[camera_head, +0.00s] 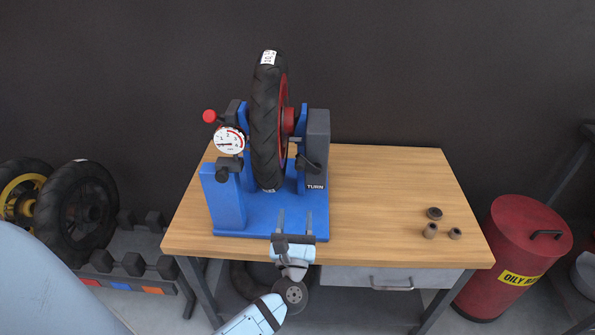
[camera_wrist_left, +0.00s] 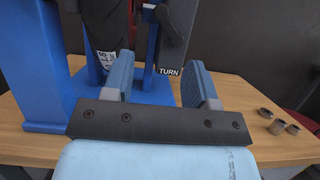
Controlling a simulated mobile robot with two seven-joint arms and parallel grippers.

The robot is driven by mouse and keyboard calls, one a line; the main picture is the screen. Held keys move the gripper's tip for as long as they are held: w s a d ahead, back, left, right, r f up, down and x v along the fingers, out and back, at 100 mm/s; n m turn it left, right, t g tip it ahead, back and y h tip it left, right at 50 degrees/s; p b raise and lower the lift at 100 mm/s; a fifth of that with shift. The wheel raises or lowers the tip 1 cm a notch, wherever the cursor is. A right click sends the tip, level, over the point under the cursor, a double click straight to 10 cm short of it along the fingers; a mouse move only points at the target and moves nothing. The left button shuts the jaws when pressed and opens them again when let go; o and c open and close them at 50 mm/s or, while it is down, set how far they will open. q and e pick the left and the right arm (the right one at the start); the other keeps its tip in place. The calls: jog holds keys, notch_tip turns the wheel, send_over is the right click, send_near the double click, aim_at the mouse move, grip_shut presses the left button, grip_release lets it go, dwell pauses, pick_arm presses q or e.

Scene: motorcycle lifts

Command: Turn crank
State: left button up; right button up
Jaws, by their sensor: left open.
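A blue wheel stand (camera_head: 226,205) holds a black tyre (camera_head: 266,120) with a red rim upright on the wooden workbench. On the stand's right side is a grey housing (camera_head: 318,135) with a dark crank (camera_head: 308,164) above a label reading TURN (camera_head: 315,187). My left gripper (camera_head: 295,220) is open and empty at the front of the stand, nearer the bench edge than the crank and apart from it. In the left wrist view, its two blue-grey fingers (camera_wrist_left: 161,82) are spread, with the TURN label (camera_wrist_left: 168,71) seen beyond them. My right gripper is not in view.
A dial gauge (camera_head: 230,139) with a red knob (camera_head: 209,116) is on the stand's left. Small dark sockets (camera_head: 434,213) lie on the bench's right. The bench top (camera_head: 385,185) between is clear. A red bin (camera_head: 520,250) stands right, spare wheels (camera_head: 75,215) left.

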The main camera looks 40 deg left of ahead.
aim_at(299, 170)
pick_arm(q)
jog(key=p+x, duration=0.2)
jog(key=x, duration=1.1)
jog(key=shift+w+r, duration=0.2)
jog(key=shift+w, duration=0.05)
grip_shut()
